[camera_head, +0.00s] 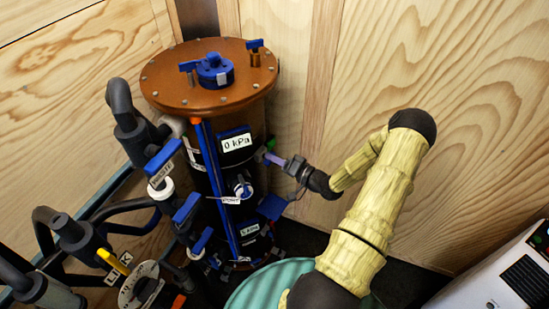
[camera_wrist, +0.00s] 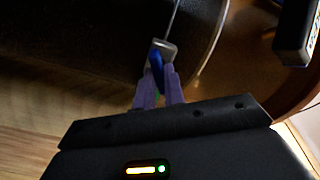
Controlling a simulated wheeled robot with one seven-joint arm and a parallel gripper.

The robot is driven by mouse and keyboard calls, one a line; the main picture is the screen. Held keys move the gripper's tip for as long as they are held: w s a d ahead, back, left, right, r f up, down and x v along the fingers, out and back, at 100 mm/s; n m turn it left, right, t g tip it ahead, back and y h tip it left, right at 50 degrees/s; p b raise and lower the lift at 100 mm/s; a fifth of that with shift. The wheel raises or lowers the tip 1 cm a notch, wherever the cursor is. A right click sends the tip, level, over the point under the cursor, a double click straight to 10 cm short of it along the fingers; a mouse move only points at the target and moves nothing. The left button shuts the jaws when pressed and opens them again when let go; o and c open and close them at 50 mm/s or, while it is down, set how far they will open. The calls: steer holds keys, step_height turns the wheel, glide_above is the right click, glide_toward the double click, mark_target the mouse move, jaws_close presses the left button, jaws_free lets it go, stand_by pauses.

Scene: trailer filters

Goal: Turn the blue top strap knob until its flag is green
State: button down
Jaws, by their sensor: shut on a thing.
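The tall dark filter housing (camera_head: 205,165) with a brown bolted lid stands left of my arm in the head view. My gripper (camera_head: 270,157) reaches its right side at upper height, and its purple fingers are shut on the blue strap knob (camera_head: 259,154). A small green patch (camera_head: 270,144) shows just above the fingers. In the wrist view my gripper (camera_wrist: 158,86) has its fingers on both sides of the blue knob (camera_wrist: 157,62), which sits at a grey metal bracket on a thin strap. A sliver of green shows between the fingers. The knob is partly hidden.
A display reading 0 kPa (camera_head: 236,143) is on the housing's front. Blue-handled valves and dark pipes (camera_head: 120,100) crowd the left. A teal round container (camera_head: 262,285) stands below my arm. A wooden wall (camera_head: 480,110) is close behind. A white box (camera_head: 500,275) is at lower right.

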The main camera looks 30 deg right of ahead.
steer(key=shift+m, duration=0.3)
steer(key=shift+d, duration=0.1)
steer(key=c, duration=1.5)
jaws_free()
steer(key=shift+s, duration=0.1)
steer(key=b+v, duration=0.2)
steer(key=v, duration=1.5)
steer(key=shift+s+f, duration=0.1)
